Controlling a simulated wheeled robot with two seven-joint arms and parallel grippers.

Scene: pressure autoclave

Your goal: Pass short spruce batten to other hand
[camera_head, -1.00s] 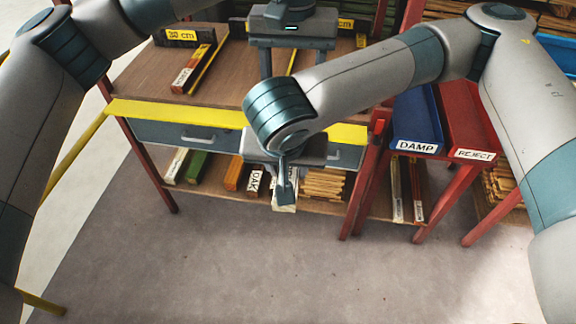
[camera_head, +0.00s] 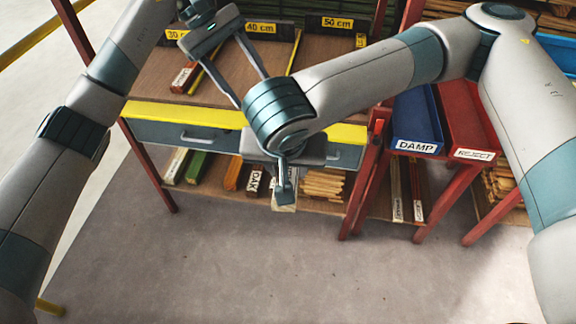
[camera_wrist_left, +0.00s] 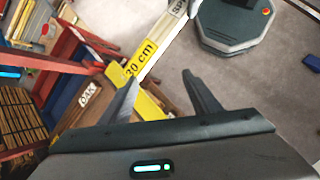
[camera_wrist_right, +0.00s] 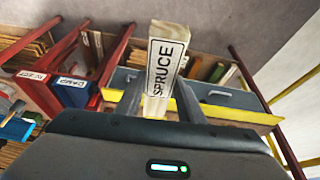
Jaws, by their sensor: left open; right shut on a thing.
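The short spruce batten (camera_wrist_right: 165,62) is pale, with a SPRUCE label, and sticks up between the fingers of my right gripper (camera_wrist_right: 157,100) in the right wrist view. In the head view my right gripper (camera_head: 285,185) points down in front of the bench, and only a bit of the batten (camera_head: 285,206) shows below it. My left gripper (camera_head: 252,92) is open and empty, beyond and left of my right wrist. In the left wrist view the batten (camera_wrist_left: 168,38) lies ahead of the open left fingers (camera_wrist_left: 160,85), apart from them.
The bench (camera_head: 150,84) has a yellow front edge and length signs at the back. A dark red-ended batten (camera_head: 183,78) lies on it. Several battens fill the lower shelf. A blue DAMP bin (camera_head: 415,120) and a red REJECT bin (camera_head: 465,120) stand right. The floor in front is clear.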

